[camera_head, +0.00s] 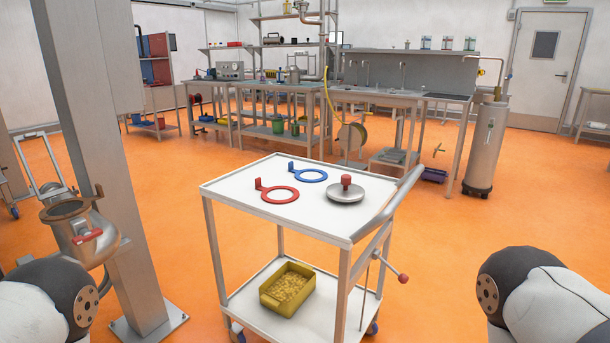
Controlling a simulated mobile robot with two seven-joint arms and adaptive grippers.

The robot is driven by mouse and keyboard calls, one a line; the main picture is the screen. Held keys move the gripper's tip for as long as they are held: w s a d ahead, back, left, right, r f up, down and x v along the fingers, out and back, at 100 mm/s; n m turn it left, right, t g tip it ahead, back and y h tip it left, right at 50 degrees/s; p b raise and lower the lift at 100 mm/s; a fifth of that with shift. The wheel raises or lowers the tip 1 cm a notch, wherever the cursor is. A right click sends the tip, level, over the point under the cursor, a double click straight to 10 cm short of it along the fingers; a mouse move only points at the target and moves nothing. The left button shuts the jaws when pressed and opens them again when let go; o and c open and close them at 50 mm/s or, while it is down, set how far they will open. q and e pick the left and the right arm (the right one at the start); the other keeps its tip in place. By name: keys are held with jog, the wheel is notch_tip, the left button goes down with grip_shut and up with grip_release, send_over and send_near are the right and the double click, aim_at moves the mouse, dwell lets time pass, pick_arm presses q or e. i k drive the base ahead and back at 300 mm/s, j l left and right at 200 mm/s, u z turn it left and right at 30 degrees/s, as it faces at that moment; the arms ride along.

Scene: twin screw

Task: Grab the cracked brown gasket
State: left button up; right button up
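I cannot clearly make out a cracked brown gasket. At the left, a metal pipe elbow (88,240) has an open round top with a dull brownish rim (65,209) and a red clamp handle (87,236). Whether a gasket lies on that rim is too small to tell. A red ring with a tab (280,193) and a blue ring with a tab (308,175) lie flat on the cart top. My arm links show at the bottom left and bottom right corners. Neither gripper is in view.
A white cart (240,190) stands in front of me. It carries a metal lid with a red knob (346,190) on top and a yellow bin (276,301) below. A grey column (105,150) stands beside the elbow. Benches fill the back; orange floor lies open between.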

aim_at(43, 216)
jog(key=i+j+u, duration=0.1)
jog(key=j, duration=0.25)
jog(key=i+j+u, duration=0.1)
jog(key=j, duration=0.3)
jog(key=i+j, duration=0.25)
jog(key=i+j+u, duration=0.15)
jog(key=j, duration=0.3)
